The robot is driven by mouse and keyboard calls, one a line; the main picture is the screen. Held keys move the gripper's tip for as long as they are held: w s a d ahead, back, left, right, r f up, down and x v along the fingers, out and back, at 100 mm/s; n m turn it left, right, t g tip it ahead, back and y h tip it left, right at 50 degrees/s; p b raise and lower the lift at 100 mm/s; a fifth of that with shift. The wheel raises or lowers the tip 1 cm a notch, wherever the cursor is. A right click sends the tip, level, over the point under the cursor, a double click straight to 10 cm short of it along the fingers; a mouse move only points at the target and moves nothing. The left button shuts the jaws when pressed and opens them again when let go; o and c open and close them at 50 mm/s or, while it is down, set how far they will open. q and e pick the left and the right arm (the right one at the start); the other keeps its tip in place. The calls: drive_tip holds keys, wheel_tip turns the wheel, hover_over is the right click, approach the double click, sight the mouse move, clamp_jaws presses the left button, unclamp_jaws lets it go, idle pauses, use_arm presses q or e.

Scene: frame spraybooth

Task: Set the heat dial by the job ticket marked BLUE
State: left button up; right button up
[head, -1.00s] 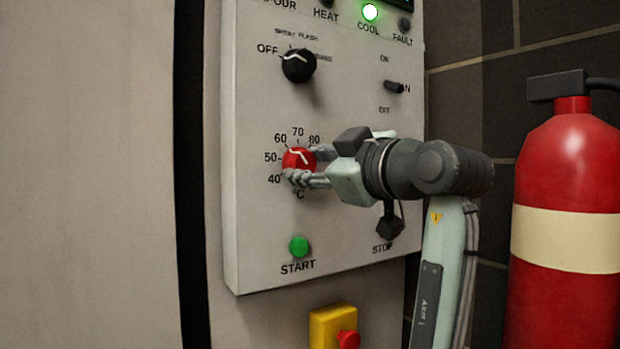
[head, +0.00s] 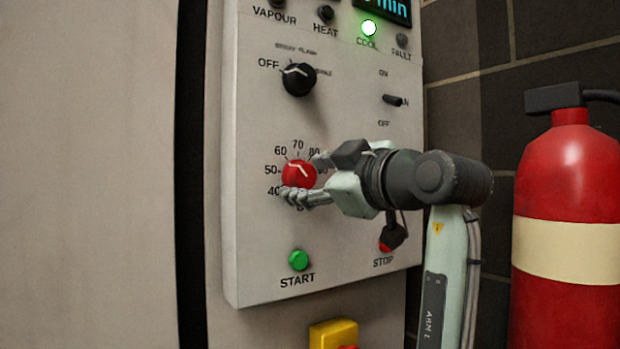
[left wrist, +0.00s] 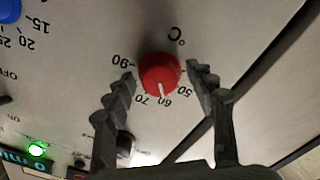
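The red heat dial (head: 298,175) is on the light control panel, with a scale in °C around it. It also shows upside down in the left wrist view (left wrist: 160,73), its white pointer at about 60. My left gripper (head: 305,178) is at the dial, one finger above and one below it. In the left wrist view the left gripper (left wrist: 160,78) is open, fingers on either side of the dial with gaps between. No job ticket is in view. My right gripper is not in view.
A black knob (head: 298,80) is above the dial; the green START button (head: 299,260) is below. The STOP button (head: 386,246) is partly behind my arm. A lit COOL lamp (head: 369,28) is at the top. A fire extinguisher (head: 568,200) stands at the right.

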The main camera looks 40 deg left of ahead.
use_arm(q)
drive_tip(key=v, duration=1.2)
idle(0.5)
